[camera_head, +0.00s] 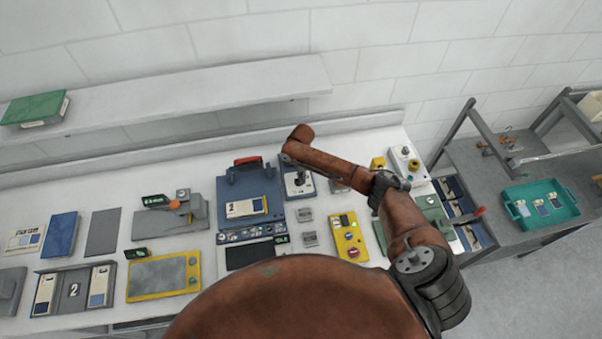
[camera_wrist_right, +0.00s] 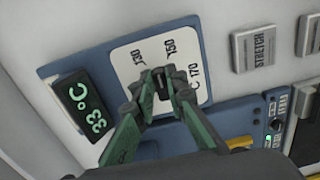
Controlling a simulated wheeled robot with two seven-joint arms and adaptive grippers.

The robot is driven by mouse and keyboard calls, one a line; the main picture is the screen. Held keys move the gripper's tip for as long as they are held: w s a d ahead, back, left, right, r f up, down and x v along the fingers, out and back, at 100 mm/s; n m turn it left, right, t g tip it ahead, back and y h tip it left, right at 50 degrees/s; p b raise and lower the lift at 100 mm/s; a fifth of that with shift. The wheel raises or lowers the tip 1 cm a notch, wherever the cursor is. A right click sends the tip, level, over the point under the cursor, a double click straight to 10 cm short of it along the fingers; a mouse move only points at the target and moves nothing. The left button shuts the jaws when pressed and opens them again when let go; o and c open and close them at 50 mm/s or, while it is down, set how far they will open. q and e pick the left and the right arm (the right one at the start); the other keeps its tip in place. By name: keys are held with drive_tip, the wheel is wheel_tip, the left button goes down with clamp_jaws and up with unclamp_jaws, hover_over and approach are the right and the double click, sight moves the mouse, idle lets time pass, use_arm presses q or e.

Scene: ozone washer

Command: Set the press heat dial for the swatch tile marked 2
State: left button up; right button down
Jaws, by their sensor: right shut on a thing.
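The heat dial is a dark knob (camera_wrist_right: 160,82) on a white plate (camera_wrist_right: 122,56) marked 130, 150 and 170 °C, in the right wrist view. My right gripper (camera_wrist_right: 161,92) is shut on the knob, its fingertips covering much of it, so the pointer's setting cannot be read. In the head view the blue dial panel (camera_head: 308,189) stands right of the blue press (camera_head: 235,184). A white swatch tile (camera_head: 240,208) lies on the press; its mark is too small to read surely. A grey holder (camera_head: 73,268) at lower left carries a 2 between two tiles. My left gripper is not in view.
A dark display (camera_wrist_right: 80,105) beside the dial reads 33 °C in green. Grey label blocks (camera_wrist_right: 255,48) and a yellow control box (camera_head: 348,236) stand near the dial. A shelf (camera_head: 190,92) runs behind; a teal tray (camera_head: 565,212) stands on the right-hand table.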

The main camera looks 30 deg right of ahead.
drive_tip(key=m+p, duration=0.1)
drive_tip(key=m, duration=0.1)
drive_tip(key=m+p, duration=0.1)
drive_tip(key=shift+s+r+m, duration=0.1)
drive_tip(key=shift+r+m, duration=0.1)
drive_tip(key=shift+m, duration=0.2)
drive_tip(key=m+p, duration=0.1)
drive_tip(key=m, duration=0.1)
drive_tip(key=shift+a+m, duration=0.1)
drive_tip(key=shift+m, duration=0.3)
drive_tip(key=m, duration=0.5)
drive_tip(key=shift+s+a+f, duration=0.1)
drive_tip(key=shift+s+a, duration=0.1)
drive_tip(key=shift+a, duration=0.1)
drive_tip(key=m, duration=0.6)
drive_tip(key=shift+a, duration=0.2)
drive_tip(key=shift+w, duration=0.1)
drive_tip(key=c, duration=1.9)
unclamp_jaws()
drive_tip(key=shift+c, duration=0.2)
wheel_tip(320, 180, up, 12)
drive_tip(key=shift+a, duration=0.15)
